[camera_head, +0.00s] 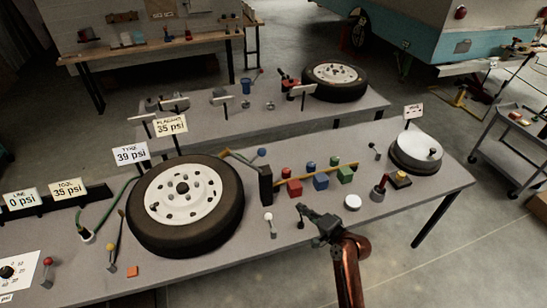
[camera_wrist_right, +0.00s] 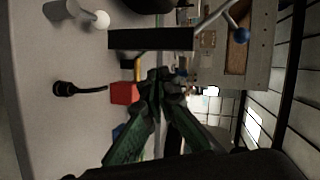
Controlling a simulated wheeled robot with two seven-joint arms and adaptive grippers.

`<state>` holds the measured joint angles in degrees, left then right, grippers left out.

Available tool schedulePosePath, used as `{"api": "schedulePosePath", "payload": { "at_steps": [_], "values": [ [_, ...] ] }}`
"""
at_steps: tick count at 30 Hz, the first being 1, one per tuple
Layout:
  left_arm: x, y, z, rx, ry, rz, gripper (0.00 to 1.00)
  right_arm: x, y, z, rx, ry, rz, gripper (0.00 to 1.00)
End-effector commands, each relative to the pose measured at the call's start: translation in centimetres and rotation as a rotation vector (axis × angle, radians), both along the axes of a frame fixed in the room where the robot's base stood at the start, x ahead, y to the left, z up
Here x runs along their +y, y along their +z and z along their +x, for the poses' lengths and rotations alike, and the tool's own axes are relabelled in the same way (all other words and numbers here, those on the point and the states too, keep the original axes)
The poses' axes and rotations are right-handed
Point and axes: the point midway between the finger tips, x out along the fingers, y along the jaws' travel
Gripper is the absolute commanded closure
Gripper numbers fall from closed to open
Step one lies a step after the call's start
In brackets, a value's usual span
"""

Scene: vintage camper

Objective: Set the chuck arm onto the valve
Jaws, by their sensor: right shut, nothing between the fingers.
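A wheel with a black tire (camera_head: 146,212) and a white rim lies flat on the near table. A thin arm with a blue ball (camera_head: 262,153) reaches from a black upright block (camera_head: 266,186) toward the tire's right edge. This looks like the chuck arm. In the wrist view the blue ball (camera_wrist_right: 240,35) and grey rod show beyond the black block (camera_wrist_right: 150,39). I cannot make out the valve. My right gripper (camera_head: 303,209) is shut and empty, right of the block and apart from it. Its fingertips (camera_wrist_right: 162,79) show in the wrist view. My left gripper is not in view.
Red (camera_head: 294,187), blue (camera_head: 321,181) and green (camera_head: 345,175) blocks stand by a yellow bar behind my right gripper. A white-knobbed lever (camera_head: 269,217) stands left of it.

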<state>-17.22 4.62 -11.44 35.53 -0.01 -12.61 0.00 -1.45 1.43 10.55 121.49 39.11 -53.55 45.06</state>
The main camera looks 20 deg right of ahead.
Motion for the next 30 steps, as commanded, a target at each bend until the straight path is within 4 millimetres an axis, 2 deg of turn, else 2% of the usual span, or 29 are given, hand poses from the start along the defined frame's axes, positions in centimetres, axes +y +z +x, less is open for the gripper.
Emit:
{"api": "schedulePosePath", "payload": {
  "at_steps": [1,3,6,9,22,26,30],
  "values": [
    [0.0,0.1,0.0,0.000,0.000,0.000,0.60,0.2,2.9,1.9,-0.048,-0.018,0.108,1.00],
    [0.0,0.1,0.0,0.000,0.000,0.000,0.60,0.1,6.1,3.8,-0.101,-0.039,0.251,1.00],
    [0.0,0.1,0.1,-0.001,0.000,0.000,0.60,-0.1,9.1,5.6,-0.149,-0.057,0.403,1.00],
    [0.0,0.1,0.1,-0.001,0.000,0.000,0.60,-0.3,10.5,6.3,-0.171,-0.064,0.479,1.00],
    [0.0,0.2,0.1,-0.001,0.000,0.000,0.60,-0.2,10.8,6.9,-0.174,-0.065,0.493,1.00],
    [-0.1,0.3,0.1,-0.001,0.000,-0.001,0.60,0.3,11.0,8.3,-0.174,-0.064,0.494,1.00],
    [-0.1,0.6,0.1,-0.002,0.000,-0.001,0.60,1.3,11.2,10.9,-0.175,-0.063,0.494,1.00]
  ]
}}
